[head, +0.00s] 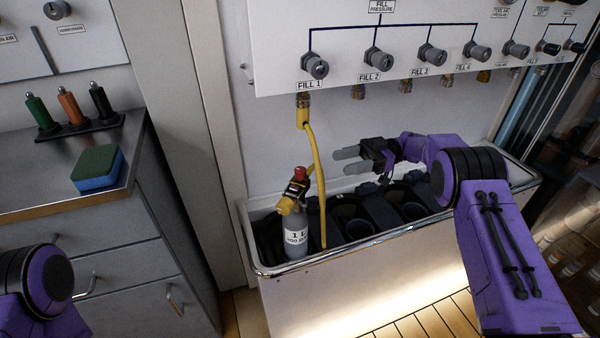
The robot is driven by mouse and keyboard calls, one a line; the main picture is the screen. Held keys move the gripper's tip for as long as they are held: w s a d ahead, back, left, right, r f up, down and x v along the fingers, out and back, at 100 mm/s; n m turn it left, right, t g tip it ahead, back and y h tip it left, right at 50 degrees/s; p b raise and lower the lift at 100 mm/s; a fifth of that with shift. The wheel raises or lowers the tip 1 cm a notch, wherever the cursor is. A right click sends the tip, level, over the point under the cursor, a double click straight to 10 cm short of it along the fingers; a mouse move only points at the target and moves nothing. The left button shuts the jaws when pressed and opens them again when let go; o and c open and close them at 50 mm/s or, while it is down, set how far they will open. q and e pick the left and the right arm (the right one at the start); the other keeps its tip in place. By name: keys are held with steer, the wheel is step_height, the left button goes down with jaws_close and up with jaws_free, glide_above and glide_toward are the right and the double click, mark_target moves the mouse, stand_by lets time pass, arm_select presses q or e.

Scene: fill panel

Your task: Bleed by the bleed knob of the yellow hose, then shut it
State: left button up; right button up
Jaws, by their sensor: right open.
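The yellow hose (320,185) hangs from the fitting under the FILL 1 knob (315,66) and loops down to the grey cylinder (297,235). The cylinder stands in the left end of the trough. A red knob (300,173) sits on top of the black and yellow connector (296,190) above the cylinder. My right gripper (345,161) is open and empty, just right of the hose and the red knob, with its fingers pointing left. It appears apart from both. My left gripper is out of view; only part of my left arm shows at the lower left.
The white trough (262,256) has several dark round holders. The fill panel (400,25) with several grey knobs overhangs it. At left, a counter (60,200) bears a green and blue sponge (97,168) and a rack of three coloured tools (70,112).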

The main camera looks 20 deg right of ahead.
mark_target(299, 169)
stand_by(0.4)
step_height(299, 169, up, 9)
steer(key=s+m+t+y+p, duration=0.25)
steer(key=t+p, duration=0.25)
steer(key=p, duration=0.5)
steer(key=s+a+f+m+t+h, duration=0.3)
steer(key=a+f+t+h, duration=0.15)
steer(key=f, duration=0.35)
steer(key=shift+g, duration=0.25)
steer(key=p+x, duration=0.1)
steer(key=x, duration=0.8)
steer(key=shift+w+d+f+p, duration=0.2)
steer(key=shift+f+p, duration=0.05)
steer(key=shift+p, duration=0.15)
steer(key=shift+w+a, duration=0.25)
steer(key=shift+a, duration=0.25)
steer(key=c, duration=1)
